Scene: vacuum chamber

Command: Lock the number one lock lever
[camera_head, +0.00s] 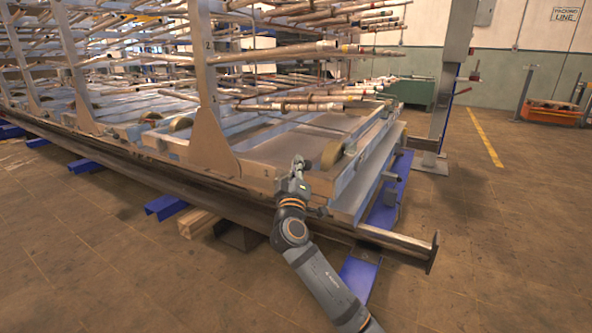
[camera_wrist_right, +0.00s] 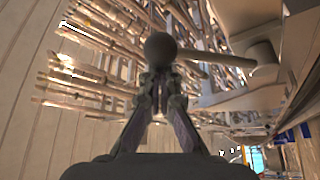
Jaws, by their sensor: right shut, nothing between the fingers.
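A lever with a dark round knob (camera_wrist_right: 160,47) shows in the right wrist view. Its thin rod (camera_wrist_right: 218,58) runs right from the knob to a pale bracket (camera_wrist_right: 262,53). My right gripper (camera_wrist_right: 160,80) is shut, its fingertips just below the knob in that picture. I cannot tell whether they touch it. In the head view my right gripper (camera_head: 298,165) is at the near corner of the large metal rack frame (camera_head: 213,135). My left gripper is not in view.
Many long rods (camera_head: 290,97) lie on the rack above and behind my gripper. A steel beam (camera_head: 410,243) sticks out at the rack's lower right, above a blue floor support (camera_head: 362,272). Open floor (camera_head: 500,250) lies to the right.

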